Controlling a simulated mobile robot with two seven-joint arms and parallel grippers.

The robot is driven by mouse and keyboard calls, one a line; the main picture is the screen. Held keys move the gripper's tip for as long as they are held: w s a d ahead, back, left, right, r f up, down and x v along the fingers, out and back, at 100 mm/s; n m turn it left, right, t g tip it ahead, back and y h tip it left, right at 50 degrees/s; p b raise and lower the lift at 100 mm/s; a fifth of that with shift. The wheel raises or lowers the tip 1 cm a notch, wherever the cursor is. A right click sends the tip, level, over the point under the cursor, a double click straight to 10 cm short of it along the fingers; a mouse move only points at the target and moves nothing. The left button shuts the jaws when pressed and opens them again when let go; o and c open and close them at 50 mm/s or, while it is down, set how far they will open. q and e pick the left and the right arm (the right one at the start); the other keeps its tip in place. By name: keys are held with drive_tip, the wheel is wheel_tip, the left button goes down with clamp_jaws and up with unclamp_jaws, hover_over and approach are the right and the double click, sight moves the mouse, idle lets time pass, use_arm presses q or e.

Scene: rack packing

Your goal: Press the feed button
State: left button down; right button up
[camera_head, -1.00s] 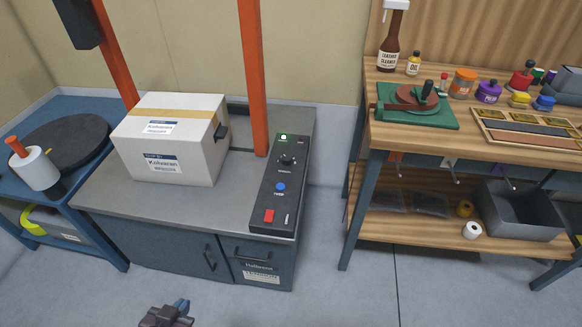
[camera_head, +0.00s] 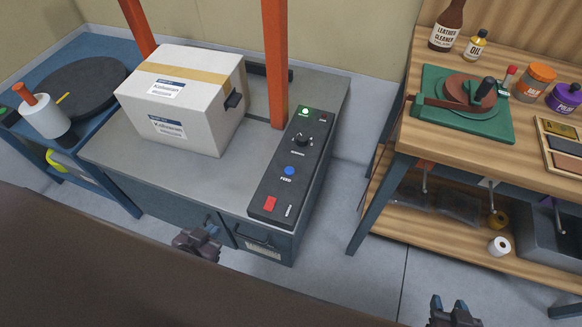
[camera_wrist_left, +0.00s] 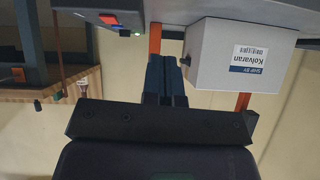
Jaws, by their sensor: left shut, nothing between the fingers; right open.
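The feed button (camera_head: 289,171) is a round blue button labelled FEED on the black control panel (camera_head: 268,184). A green light (camera_head: 304,111), a knob (camera_head: 302,139) and a red switch (camera_head: 269,203) are on the same panel. My left gripper (camera_head: 212,228) is shut and empty, in front of the cabinet, to the left of and nearer than the panel. Its closed fingers (camera_wrist_left: 166,80) show in the left wrist view, where the red switch (camera_wrist_left: 108,19) also shows. My right gripper (camera_head: 455,306) is open at the bottom right, well away from the panel.
A white carton (camera_head: 185,100) stands on the grey machine top (camera_head: 235,170) left of the panel, near orange posts (camera_head: 274,60). A wooden workbench (camera_head: 410,140) with bottles and tools stands at the right. A blue side table (camera_head: 75,60) is at the left.

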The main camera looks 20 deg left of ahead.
use_arm(q)
drive_tip(key=w+d+h, duration=0.1)
drive_tip(key=w+d, duration=0.1)
drive_tip(key=w, duration=0.3)
drive_tip(key=w+d+g+h, duration=0.1)
drive_tip(key=w+d+h, duration=0.1)
drive_tip(key=w, duration=0.3)
drive_tip(key=w+d+h, duration=0.2)
drive_tip(key=w+d, duration=0.2)
drive_tip(key=w, duration=0.1)
drive_tip(key=shift+w+r+g, duration=0.1)
drive_tip(key=shift+w+g, duration=0.2)
drive_tip(key=shift+g, duration=0.1)
drive_tip(key=w+d+r+g+h, duration=0.1)
drive_tip(key=w+r, duration=0.2)
drive_tip(key=w, duration=0.3)
drive_tip(key=w+d+r+g+h, duration=0.1)
drive_tip(key=w+r+g, duration=0.1)
drive_tip(key=w, duration=0.4)
drive_tip(key=shift+r, duration=0.45)
